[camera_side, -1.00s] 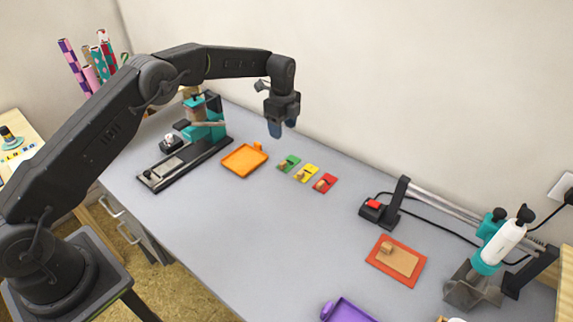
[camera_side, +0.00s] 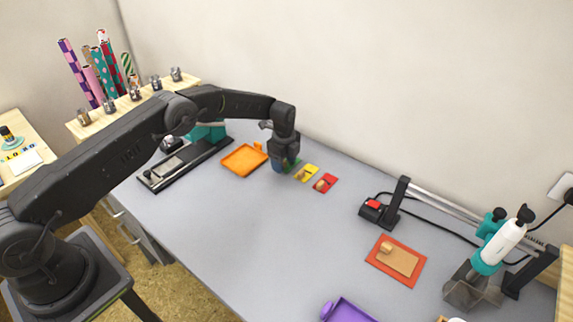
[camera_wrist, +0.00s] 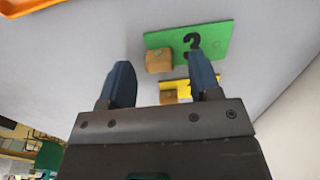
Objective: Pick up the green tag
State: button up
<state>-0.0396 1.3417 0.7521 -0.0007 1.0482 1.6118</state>
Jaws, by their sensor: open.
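The green tag (camera_wrist: 215,38) lies on the grey table, marked with a dark 3, with a small wooden block (camera_wrist: 159,60) at its edge in the wrist view. In the side view the green tag (camera_side: 294,164) is mostly hidden behind my gripper (camera_side: 281,167). My gripper also shows in the wrist view (camera_wrist: 163,80), with its two blue fingers apart and nothing held. The wooden block appears between the fingertips in that picture. I cannot tell whether the fingers touch the tag.
A yellow tag (camera_side: 306,173) and a red tag (camera_side: 326,183) lie to the right of the green one. An orange tray (camera_side: 243,160) is close on the left. An orange-red board (camera_side: 397,261) and a purple tray (camera_side: 346,311) are farther right. The table's middle is clear.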

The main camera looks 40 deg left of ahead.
jog(key=shift+f, duration=0.45)
jog(key=c, duration=0.8)
jog(key=shift+r, duration=0.15)
jog(key=shift+c, duration=0.2)
